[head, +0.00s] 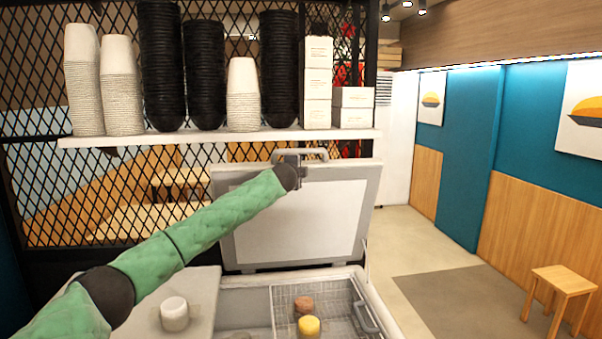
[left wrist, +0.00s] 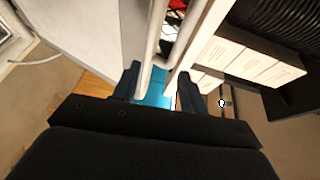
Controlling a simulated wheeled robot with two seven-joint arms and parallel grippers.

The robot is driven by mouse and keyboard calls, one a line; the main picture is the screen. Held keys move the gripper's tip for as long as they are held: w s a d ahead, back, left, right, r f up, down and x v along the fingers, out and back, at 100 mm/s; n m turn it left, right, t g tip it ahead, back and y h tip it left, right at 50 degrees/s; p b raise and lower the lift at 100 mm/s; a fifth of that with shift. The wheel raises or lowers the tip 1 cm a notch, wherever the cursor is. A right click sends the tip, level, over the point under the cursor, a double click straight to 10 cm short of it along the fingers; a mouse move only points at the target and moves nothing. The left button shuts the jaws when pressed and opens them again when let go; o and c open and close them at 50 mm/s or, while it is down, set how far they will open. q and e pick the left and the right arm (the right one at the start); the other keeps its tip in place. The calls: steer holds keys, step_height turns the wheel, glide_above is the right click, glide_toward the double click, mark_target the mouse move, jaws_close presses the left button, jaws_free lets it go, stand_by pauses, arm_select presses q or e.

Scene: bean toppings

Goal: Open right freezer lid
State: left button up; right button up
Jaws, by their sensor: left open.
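The right freezer lid (head: 325,215) stands raised, near upright, behind the open freezer compartment (head: 243,300) in the head view. It has a grey frame, a pale inner panel and a handle (head: 318,153) on its top edge. My left arm reaches across to that edge. My left gripper (head: 298,175) is at the handle and partly hidden by my own wrist. In the left wrist view its two dark fingers (left wrist: 160,88) are apart, with pale bars (left wrist: 152,45) showing at and between them. I cannot tell whether they touch. My right gripper is out of view.
Below the lid, a wire basket (head: 284,297) stands in the freezer, with a brown item (head: 304,305) and a yellow item (head: 309,326). A white round container (head: 174,312) sits on the closed left surface. A shelf (head: 220,137) with stacked cups and boxes runs above the lid.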

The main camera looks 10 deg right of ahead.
arm_select(q)
steer(key=shift+b+v, duration=0.35)
steer(key=shift+v, duration=0.8)
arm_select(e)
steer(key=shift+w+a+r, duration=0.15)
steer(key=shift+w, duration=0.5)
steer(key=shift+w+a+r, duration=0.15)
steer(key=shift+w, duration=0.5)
